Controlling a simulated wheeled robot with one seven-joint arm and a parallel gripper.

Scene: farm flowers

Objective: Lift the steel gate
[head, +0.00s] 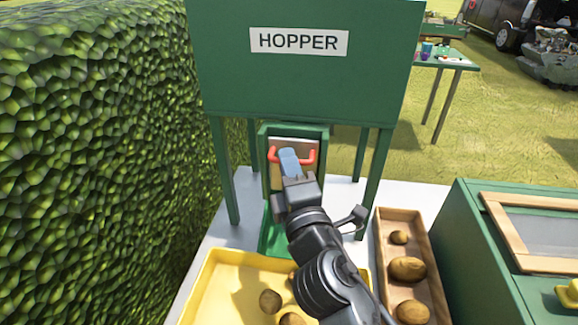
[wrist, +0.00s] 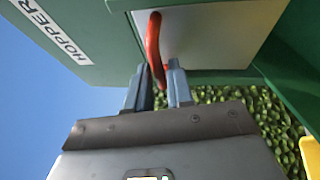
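The steel gate (head: 305,150) is a flat panel in a green frame below the hopper, with a red handle (head: 273,155) across its front. In the wrist view the gate (wrist: 205,40) is a pale grey plate, and the red handle (wrist: 153,40) runs down between my fingers. My gripper (head: 290,160) is at the handle and hides part of it and the gate. In the wrist view my gripper's (wrist: 160,85) two blue-grey fingers are close together, one on each side of the handle, and appear shut on it.
The green hopper (head: 300,85) stands over the gate on green legs. A yellow tray (head: 213,285) with potatoes lies below. A wooden tray (head: 382,245) of potatoes and a green cabinet (head: 475,245) stand at right. A hedge (head: 90,150) fills the left.

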